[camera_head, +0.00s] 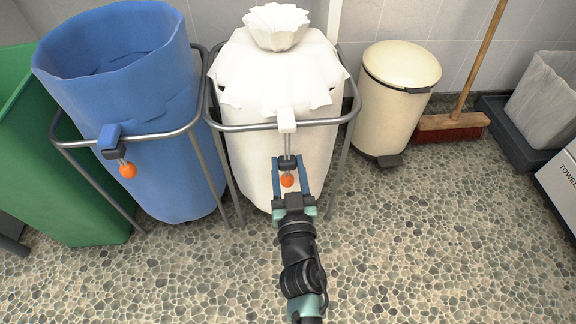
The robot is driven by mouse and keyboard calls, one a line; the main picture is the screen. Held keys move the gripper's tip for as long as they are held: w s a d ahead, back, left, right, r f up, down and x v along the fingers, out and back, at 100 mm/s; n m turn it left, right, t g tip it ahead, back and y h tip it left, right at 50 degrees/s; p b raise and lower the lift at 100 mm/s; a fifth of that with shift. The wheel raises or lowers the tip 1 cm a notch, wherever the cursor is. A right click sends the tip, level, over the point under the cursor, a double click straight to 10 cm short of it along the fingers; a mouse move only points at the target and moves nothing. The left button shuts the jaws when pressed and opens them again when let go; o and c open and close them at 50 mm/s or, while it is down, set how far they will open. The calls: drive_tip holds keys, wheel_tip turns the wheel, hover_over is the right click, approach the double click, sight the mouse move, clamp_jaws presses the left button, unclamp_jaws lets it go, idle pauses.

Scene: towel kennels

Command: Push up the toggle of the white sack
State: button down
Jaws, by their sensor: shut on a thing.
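The white sack (262,150) hangs in a grey wire frame in the middle, with its top gathered into a ruffled tuft (277,27). A white block (286,119) sits on the front of the frame's rim. Cords run down from it to a dark toggle, with an orange ball (287,180) below. My gripper (288,161) reaches in from below, in front of the sack. Its fingers stand on either side of the dark toggle, a little below the white block, and are shut on it. The fingers partly hide the toggle's sides.
An open blue sack (150,170) with its own toggle and orange ball (127,170) stands left, beside a green bin (62,175). A cream pedal bin (390,105), a broom (450,126) and a dark tray (508,130) are right. The pebbled floor in front is clear.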

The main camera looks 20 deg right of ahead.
wheel_tip(320, 180, up, 8)
drive_tip(key=p, duration=0.7)
drive_tip(key=shift+p, duration=0.4)
drive_tip(key=shift+f, duration=0.1)
drive_tip(key=shift+c, duration=1.6)
unclamp_jaws()
drive_tip(key=shift+s, duration=0.15)
drive_tip(key=p+v, duration=0.2)
drive_tip(key=v, duration=1)
drive_tip(key=shift+s+p, duration=0.35)
drive_tip(key=shift+a, duration=0.15)
